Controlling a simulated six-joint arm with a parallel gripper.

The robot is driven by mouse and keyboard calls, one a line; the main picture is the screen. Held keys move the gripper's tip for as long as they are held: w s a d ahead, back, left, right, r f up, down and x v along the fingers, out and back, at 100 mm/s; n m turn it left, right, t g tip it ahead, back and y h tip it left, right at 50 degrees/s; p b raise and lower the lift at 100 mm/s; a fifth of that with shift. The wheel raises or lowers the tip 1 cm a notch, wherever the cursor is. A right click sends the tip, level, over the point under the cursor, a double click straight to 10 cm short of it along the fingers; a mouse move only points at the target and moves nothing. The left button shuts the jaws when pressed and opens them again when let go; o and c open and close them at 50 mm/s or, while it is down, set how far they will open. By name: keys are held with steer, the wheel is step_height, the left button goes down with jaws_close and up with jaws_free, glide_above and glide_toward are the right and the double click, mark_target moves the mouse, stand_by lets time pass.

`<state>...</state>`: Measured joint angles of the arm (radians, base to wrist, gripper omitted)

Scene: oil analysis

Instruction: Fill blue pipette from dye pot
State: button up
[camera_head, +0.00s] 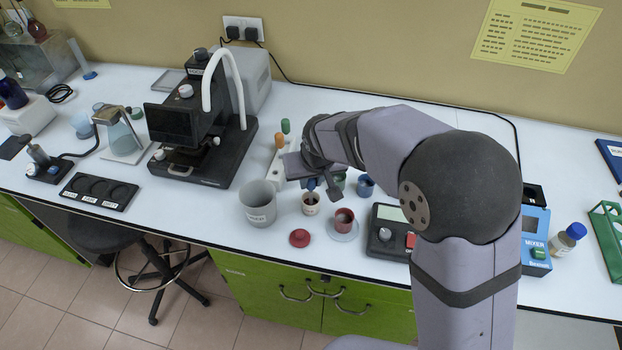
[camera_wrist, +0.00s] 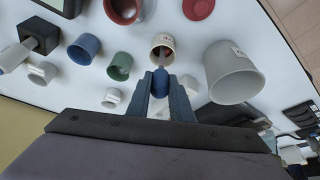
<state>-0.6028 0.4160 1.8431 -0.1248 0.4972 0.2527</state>
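The blue pipette (camera_head: 311,184) is in my gripper (camera_head: 322,187), its tip pointing down at a small cream pot (camera_head: 311,207) with a label and dark contents, which looks like the dye pot. In the wrist view, both fingers (camera_wrist: 160,92) are closed around the pipette's blue bulb (camera_wrist: 160,80). Its stem reaches toward the mouth of the pot (camera_wrist: 155,41). I cannot tell whether the tip touches the liquid. The pot stands upright on the white bench.
Close around are a grey beaker (camera_head: 258,207), a red lid (camera_head: 299,238), a red cup (camera_head: 344,222), a blue cup (camera_head: 365,187) and a green cup (camera_wrist: 120,67). A rack (camera_head: 273,165) with green and orange pipettes stands behind. A black microscope (camera_head: 215,150) is left, a scale (camera_head: 388,235) right.

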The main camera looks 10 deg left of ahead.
steer(key=shift+r, duration=0.1)
stand_by(0.3)
steer(key=shift+r+p, duration=2.85)
steer(key=shift+r, duration=0.65)
